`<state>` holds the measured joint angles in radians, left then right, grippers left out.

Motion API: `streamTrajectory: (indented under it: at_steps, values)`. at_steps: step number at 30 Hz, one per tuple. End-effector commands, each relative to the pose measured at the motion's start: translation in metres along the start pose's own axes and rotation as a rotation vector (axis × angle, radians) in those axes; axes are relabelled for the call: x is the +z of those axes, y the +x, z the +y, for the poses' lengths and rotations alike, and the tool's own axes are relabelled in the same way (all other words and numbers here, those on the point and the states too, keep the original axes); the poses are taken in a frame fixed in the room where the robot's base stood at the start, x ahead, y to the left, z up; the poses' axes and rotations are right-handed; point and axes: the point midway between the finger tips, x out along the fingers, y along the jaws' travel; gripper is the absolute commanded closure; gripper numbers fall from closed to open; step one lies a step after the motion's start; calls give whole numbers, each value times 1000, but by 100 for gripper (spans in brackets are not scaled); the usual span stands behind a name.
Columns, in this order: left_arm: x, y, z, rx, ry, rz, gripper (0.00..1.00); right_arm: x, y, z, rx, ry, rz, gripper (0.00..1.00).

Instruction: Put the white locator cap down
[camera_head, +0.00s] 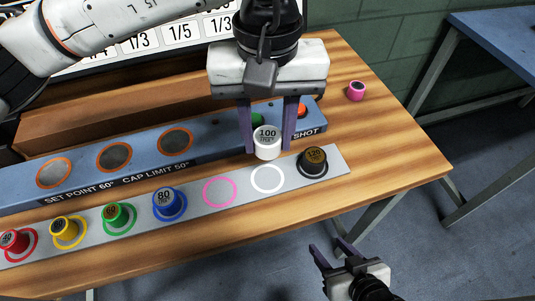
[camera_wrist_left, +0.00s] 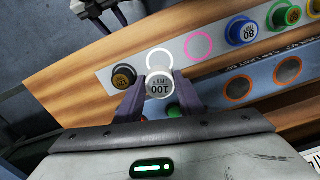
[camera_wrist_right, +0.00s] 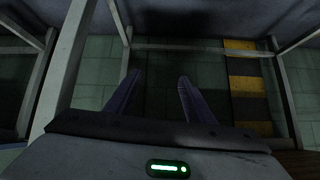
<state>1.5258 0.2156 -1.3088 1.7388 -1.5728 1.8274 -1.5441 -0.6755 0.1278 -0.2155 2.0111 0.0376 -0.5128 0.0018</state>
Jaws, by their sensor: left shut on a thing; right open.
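The white locator cap (camera_head: 267,147), marked 100, is held between the purple fingers of my left gripper (camera_head: 268,130), which is shut on it. The cap is just behind the empty white ring (camera_head: 268,179) on the grey strip, seemingly above the surface. In the left wrist view the cap (camera_wrist_left: 159,86) sits between the fingertips and overlaps the near edge of the white ring (camera_wrist_left: 160,57). My right gripper (camera_head: 334,256) is open and empty, off the table's front edge; its fingers (camera_wrist_right: 158,85) show over the floor in the right wrist view.
The grey strip (camera_head: 137,218) holds red, yellow, green and blue caps on rings, an empty pink ring (camera_head: 219,192) and a black cap (camera_head: 313,162) right of the white ring. A blue fixture (camera_head: 82,184) lies behind it. A pink cap (camera_head: 356,91) stands at the back right.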

Motion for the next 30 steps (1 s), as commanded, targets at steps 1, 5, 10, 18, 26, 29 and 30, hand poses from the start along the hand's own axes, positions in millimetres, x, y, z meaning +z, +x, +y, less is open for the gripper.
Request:
streamTrajectory:
  at_steps: [1, 5, 10, 18, 26, 29, 30]
  values:
    - [1, 11, 0, 0, 2, -5, 90, 3, 0, 0, 0, 1, -5, 51]
    - [1, 33, 0, 0, 1, -3, 90, 10, -2, -2, -2, 3, -19, 51]
    - [0, 46, 0, 1, 1, -1, 90, 12, -3, -2, -2, 4, -24, 51]
    - [1, 80, 0, 1, 1, -2, 90, 12, -3, -2, -2, 4, -23, 51]
    - [0, 82, 0, 2, 1, 0, 90, 8, -1, -1, -2, 2, -15, 51]
    - [0, 86, 0, 1, 1, 0, 90, 10, 3, -1, -2, 2, -12, 51]
    - [0, 84, 0, 1, 1, 0, 62, 9, 2, -1, -2, 2, -12, 51]
